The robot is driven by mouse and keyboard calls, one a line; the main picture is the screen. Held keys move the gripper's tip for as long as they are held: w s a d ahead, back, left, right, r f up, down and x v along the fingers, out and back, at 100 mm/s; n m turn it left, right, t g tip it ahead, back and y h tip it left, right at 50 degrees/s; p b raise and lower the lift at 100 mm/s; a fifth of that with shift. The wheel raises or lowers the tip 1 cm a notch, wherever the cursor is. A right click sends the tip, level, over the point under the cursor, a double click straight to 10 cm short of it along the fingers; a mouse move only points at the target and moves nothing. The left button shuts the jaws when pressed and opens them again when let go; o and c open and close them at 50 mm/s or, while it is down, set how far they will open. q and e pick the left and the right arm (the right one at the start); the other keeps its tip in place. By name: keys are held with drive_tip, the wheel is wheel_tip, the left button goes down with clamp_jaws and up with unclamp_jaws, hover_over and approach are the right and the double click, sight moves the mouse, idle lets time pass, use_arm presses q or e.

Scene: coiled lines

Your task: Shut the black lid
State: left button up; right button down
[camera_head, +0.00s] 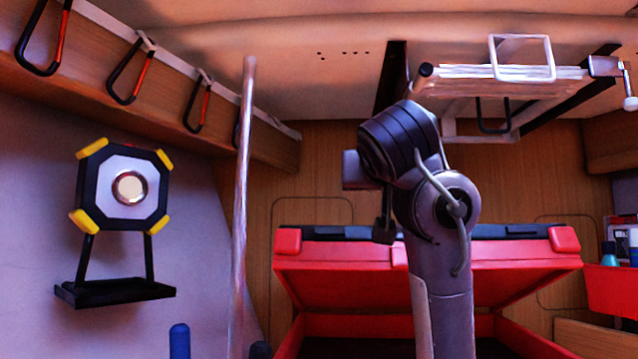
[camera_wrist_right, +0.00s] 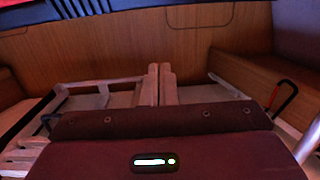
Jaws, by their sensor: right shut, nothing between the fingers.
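The lid (camera_head: 350,233) of a red case stands raised and tilted open at the lower middle of the head view. It is black along its top edge, with red corners and a red rim facing me. A black ribbed band with a bit of red, likely the lid (camera_wrist_right: 90,8), shows at the top of the right wrist view. My right gripper (camera_wrist_right: 160,70) is shut and empty, its pale fingers together. In the head view my right arm rises in front of the case, hiding part of the lid and the gripper's fingertips. My left gripper is out of view.
The case body (camera_head: 360,325) lies open below the lid. A pale upright pole (camera_head: 243,190) stands left of it. A lamp (camera_head: 125,187) is on the left wall, below hanging carabiners (camera_head: 128,75). A rack (camera_head: 510,80) hangs above right. A red bin (camera_head: 610,290) is at far right.

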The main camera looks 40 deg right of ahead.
drive_tip(key=p+x, duration=0.1)
drive_tip(key=x, duration=0.2)
drive_tip(key=d+p+x, duration=0.1)
drive_tip(key=p+x, duration=0.1)
drive_tip(key=x, duration=0.1)
drive_tip(key=s+p+x, duration=0.1)
drive_tip(key=p+x, duration=0.1)
drive_tip(key=x, duration=0.1)
drive_tip(key=shift+d+r, duration=0.2)
drive_tip(key=shift+d, duration=0.1)
drive_tip(key=shift+w+d+f+p, duration=0.15)
drive_tip(key=shift+w, duration=0.2)
drive_tip(key=shift+w+d+f+p, duration=0.15)
drive_tip(key=shift+w+d, duration=0.05)
drive_tip(key=shift+w, duration=0.15)
drive_tip(key=f, duration=0.1)
drive_tip(key=a+f, duration=0.1)
drive_tip(key=shift+s+f, duration=0.2)
drive_tip(key=shift+f, duration=0.1)
drive_tip(key=shift+s+a+f, duration=0.2)
drive_tip(key=shift+a+f, duration=0.05)
drive_tip(key=shift+f, duration=0.2)
drive_tip(key=shift+s+a+f, duration=0.1)
drive_tip(key=shift+s+f, duration=0.05)
drive_tip(key=shift+s, duration=0.05)
